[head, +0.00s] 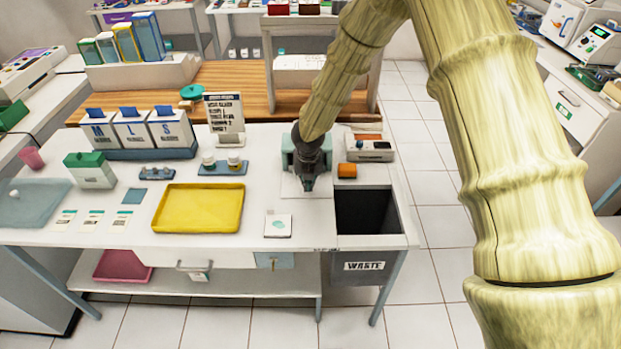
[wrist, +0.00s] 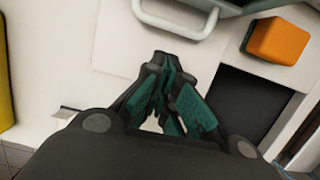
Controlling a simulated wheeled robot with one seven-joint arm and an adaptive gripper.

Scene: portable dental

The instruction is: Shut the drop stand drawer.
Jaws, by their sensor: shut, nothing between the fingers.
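My gripper (head: 308,184) is shut and empty, pointing down over the right part of the white table. In the wrist view its dark and teal fingers (wrist: 168,100) are together above a white surface. A pale teal stand (head: 288,148) is behind the gripper and mostly hidden by it; I take it for the drop stand. A white slab (head: 290,188) extends from it toward the table front, under the gripper. In the wrist view a pale rounded handle (wrist: 140,15) lies beyond the fingertips, apart from them. I cannot tell how far any drawer of the stand is open.
The dark waste opening (head: 367,212) is right of the gripper. An orange block (head: 346,171) and a grey device (head: 370,150) are close by on the right. A yellow tray (head: 198,208) and a small white card (head: 278,226) lie to the left and front. A handled drawer front (head: 225,258) is below the tabletop.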

